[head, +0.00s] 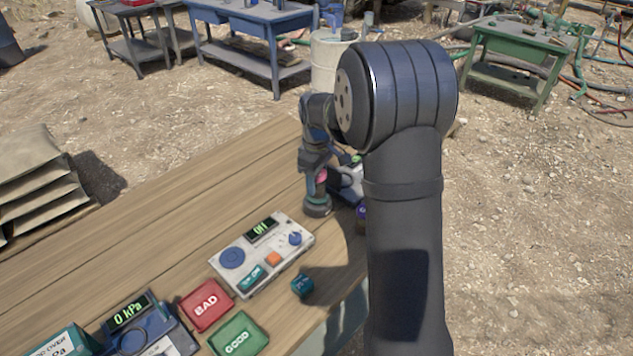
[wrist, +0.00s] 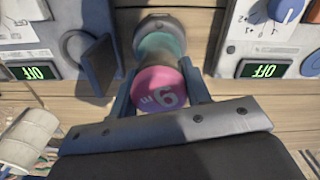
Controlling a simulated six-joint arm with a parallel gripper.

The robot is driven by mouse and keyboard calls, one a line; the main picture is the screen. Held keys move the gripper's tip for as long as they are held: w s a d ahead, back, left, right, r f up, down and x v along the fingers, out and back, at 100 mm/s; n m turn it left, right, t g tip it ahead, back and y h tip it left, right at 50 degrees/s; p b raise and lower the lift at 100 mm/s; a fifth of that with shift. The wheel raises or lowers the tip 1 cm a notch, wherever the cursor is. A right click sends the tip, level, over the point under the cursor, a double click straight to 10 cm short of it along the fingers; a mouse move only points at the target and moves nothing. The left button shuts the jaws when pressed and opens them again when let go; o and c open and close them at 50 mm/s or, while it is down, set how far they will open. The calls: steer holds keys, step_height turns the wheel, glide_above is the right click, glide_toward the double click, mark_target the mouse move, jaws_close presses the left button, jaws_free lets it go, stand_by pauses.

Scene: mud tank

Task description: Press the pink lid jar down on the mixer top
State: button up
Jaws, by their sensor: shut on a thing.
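The pink lid jar (wrist: 160,88) is upright between the two fingers of my gripper (wrist: 158,100) in the wrist view. The fingers partly hide the jar.
A white panel (head: 285,262) with a blue disc and an "OFF" display lies front left. Another device (head: 350,180) stands behind my gripper. Red BAD (head: 206,304) and green GOOD (head: 238,335) trays and a teal cube (head: 302,285) lie nearer. The wooden table (head: 190,200) is clear at left.

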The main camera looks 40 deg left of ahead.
steer(key=shift+r, duration=2.95)
